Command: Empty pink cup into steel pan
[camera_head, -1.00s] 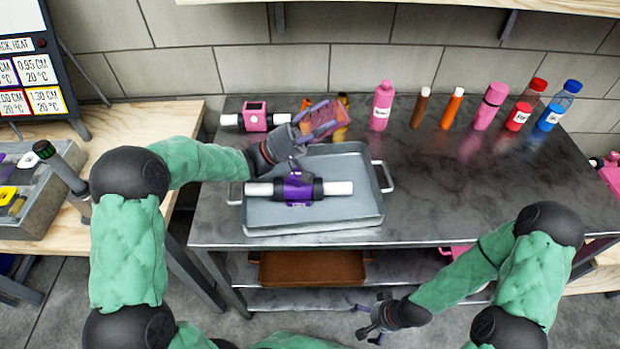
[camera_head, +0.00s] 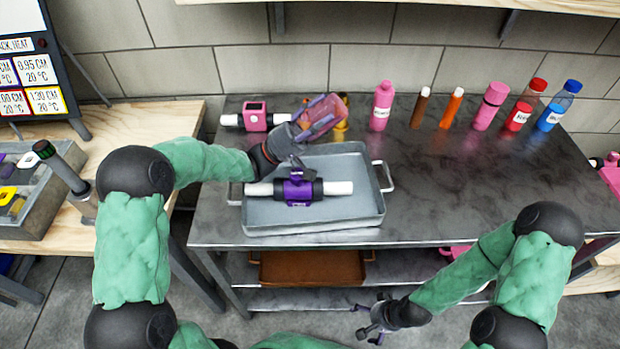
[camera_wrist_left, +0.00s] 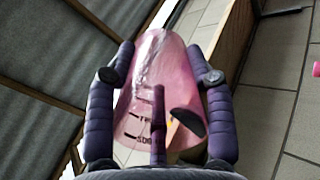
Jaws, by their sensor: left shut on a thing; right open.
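The pink cup (camera_head: 322,112) is see-through and tilted, above the back edge of the steel pan (camera_head: 355,205). My left gripper (camera_head: 318,120) is shut on it. In the left wrist view the cup (camera_wrist_left: 160,75) sits between the purple fingers and has dark measuring marks. A small black and yellow shape shows at its side; I cannot tell whether it is inside. The pan is a shallow tray with side handles, and a purple and black piece with white ends (camera_head: 298,189) lies in it. My right gripper (camera_head: 372,322) is open and empty, low in front of the table.
A pink piece with white ends (camera_head: 256,117) lies behind the pan on the left. Orange-yellow things (camera_head: 341,126) stand partly hidden behind the cup. Several bottles line the back, including a pink one (camera_head: 382,106) and a blue one (camera_head: 556,108). The table's right half (camera_head: 480,190) is clear.

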